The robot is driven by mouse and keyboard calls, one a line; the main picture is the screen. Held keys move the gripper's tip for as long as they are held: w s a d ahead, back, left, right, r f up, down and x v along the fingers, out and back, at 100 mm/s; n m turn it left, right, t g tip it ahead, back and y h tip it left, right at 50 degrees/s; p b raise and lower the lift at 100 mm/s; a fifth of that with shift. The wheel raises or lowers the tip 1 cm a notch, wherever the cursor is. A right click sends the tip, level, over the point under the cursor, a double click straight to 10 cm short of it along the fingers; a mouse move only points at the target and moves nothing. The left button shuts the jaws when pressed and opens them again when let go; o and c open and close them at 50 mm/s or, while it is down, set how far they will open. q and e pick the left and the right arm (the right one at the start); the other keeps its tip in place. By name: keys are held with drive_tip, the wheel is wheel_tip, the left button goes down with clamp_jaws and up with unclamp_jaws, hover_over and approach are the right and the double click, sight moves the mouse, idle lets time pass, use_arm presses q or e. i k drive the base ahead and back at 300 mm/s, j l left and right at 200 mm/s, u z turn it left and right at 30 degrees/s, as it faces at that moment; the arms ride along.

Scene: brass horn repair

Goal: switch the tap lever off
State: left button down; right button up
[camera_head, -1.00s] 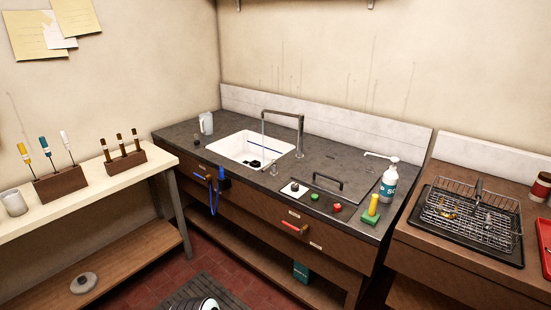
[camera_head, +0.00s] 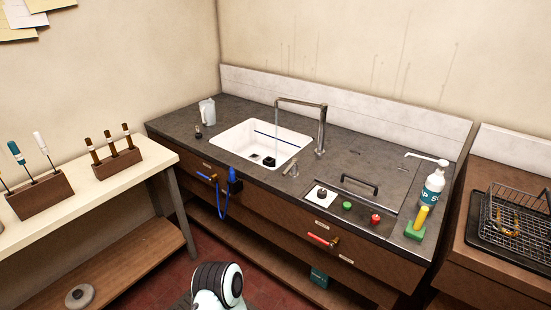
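A grey tap (camera_head: 322,130) rises behind the right side of the white sink (camera_head: 228,142), its spout reaching left over the basin. A thin pale line, which looks like running water, drops from the spout. A small metal fitting (camera_head: 291,169) stands at the sink's front right corner. A red lever (camera_head: 320,240) on a brass valve and a blue lever (camera_head: 206,176) sit on the cabinet front. I cannot tell which of these is the tap lever. A white and black link of my arm shows at the bottom; neither gripper is in view.
A grey jug (camera_head: 207,111) stands left of the sink. Right of it are a lid with a dark handle (camera_head: 360,184), green (camera_head: 347,206) and red (camera_head: 375,219) knobs, a pump bottle (camera_head: 433,187) and a green-yellow brush (camera_head: 417,225). A blue hose (camera_head: 222,205) hangs in front.

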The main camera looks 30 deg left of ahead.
sight(294, 161)
drive_tip(key=i+j, duration=0.15)
drive_tip(key=j, duration=0.2)
drive_tip(key=i+j, duration=0.15)
drive_tip(key=j, duration=0.25)
drive_tip(key=i+j, duration=0.1)
drive_tip(key=j, duration=0.25)
drive_tip(key=i+j, duration=0.15)
drive_tip(key=j, duration=0.2)
